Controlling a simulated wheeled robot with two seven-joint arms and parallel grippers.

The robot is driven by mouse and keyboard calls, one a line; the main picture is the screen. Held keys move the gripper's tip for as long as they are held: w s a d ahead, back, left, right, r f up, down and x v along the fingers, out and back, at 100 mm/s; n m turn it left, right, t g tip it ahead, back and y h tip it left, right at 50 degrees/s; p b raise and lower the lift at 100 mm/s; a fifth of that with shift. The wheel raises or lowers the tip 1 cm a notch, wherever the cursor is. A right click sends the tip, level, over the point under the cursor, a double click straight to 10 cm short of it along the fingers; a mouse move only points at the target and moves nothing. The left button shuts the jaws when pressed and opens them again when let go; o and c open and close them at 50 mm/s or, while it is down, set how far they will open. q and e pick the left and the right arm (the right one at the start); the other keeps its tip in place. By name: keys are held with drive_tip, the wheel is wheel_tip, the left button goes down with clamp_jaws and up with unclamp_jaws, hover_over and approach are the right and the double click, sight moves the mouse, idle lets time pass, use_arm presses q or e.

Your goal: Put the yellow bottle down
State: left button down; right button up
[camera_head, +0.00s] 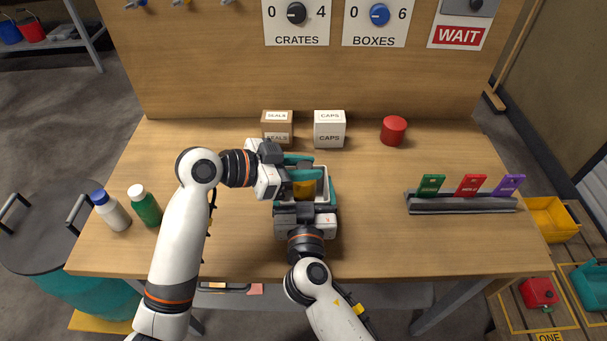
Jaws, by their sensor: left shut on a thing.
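A yellow bottle (304,188) shows only in part near the table's middle. My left gripper (297,174) comes in from the left with teal fingers at the bottle and is shut on it. The fingers cover much of the bottle, so whether its base touches the table cannot be told. My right gripper (305,200) comes from the front, just below the left one in the picture. Its teal parts lie to either side of a pale, box-like shape around the bottle. The overlap hides whether its jaws are open or shut on something.
Behind stand a brown SEALS box (277,130), a white CAPS box (329,130) and a red cylinder (393,131). A white bottle with a blue cap (112,212) and a green bottle (145,207) stand left. A rack (462,204) of coloured tags is right. The wooden table (370,230) is clear front right.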

use_arm(q)
drive_tip(key=shift+f, duration=1.2)
drive_tip(key=shift+f, duration=0.1)
drive_tip(key=c, duration=1.1)
unclamp_jaws()
drive_tip(key=shift+c, duration=0.2)
drive_tip(key=v, duration=1.2)
drive_tip(key=shift+r, duration=0.2)
drive_tip(key=shift+w, duration=0.1)
